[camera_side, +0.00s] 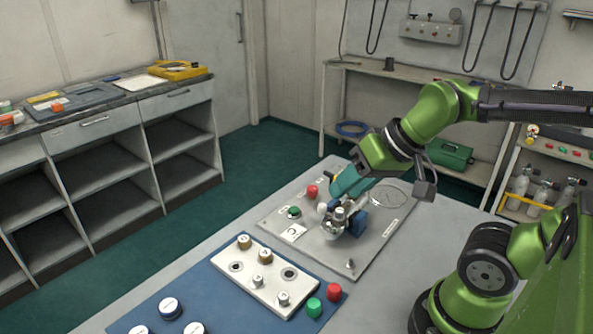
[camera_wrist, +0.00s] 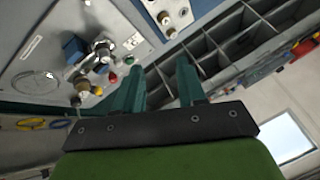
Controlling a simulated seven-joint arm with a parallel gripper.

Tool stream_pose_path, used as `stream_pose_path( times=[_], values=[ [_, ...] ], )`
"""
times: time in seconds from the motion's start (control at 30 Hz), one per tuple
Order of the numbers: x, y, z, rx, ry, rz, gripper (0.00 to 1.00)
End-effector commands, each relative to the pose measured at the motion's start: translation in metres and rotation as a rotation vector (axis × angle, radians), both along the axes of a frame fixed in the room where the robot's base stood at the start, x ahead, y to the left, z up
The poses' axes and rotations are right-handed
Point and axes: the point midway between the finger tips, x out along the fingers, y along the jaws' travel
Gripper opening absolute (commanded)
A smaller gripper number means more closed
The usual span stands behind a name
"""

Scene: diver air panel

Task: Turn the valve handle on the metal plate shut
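The metal plate (camera_side: 285,222) lies on the grey table. A silver valve (camera_side: 335,222) stands on it with a blue handle (camera_side: 357,223) on its right side. In the wrist view, the valve (camera_wrist: 101,50) and the blue handle (camera_wrist: 73,48) are at the upper left. My gripper (camera_side: 345,188) is above the plate near the valve, partly overlapping it in the side view. In the wrist view, the two teal fingers of my gripper (camera_wrist: 159,72) are apart with nothing between them. The valve is left of both fingers there. No contact shows.
A red knob (camera_side: 313,191) and a green knob (camera_side: 294,212) stand on the plate beside a white arrow label (camera_side: 293,233). A white block with knobs (camera_side: 253,276) lies on a blue mat (camera_side: 225,300) in front. Bare table (camera_side: 385,295) is at the right front.

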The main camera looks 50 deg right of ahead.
Motion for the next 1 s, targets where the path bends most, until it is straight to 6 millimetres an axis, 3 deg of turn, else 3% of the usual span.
stream_pose_path(
  times=[0.17,0.27,0.5,0.8,0.9,1.0],
  values=[
    [0.041,-0.032,-0.004,0.023,0.111,-0.097,0.4],
    [0.074,-0.063,-0.002,0.02,0.178,-0.138,0.4],
    [0.144,-0.157,-0.013,-0.033,0.339,-0.164,0.4],
    [0.199,-0.279,-0.05,-0.159,0.545,-0.054,0.4],
    [0.21,-0.299,-0.052,-0.198,0.581,0.024,0.4],
    [0.219,-0.302,-0.038,-0.231,0.58,0.11,0.4]
  ],
)
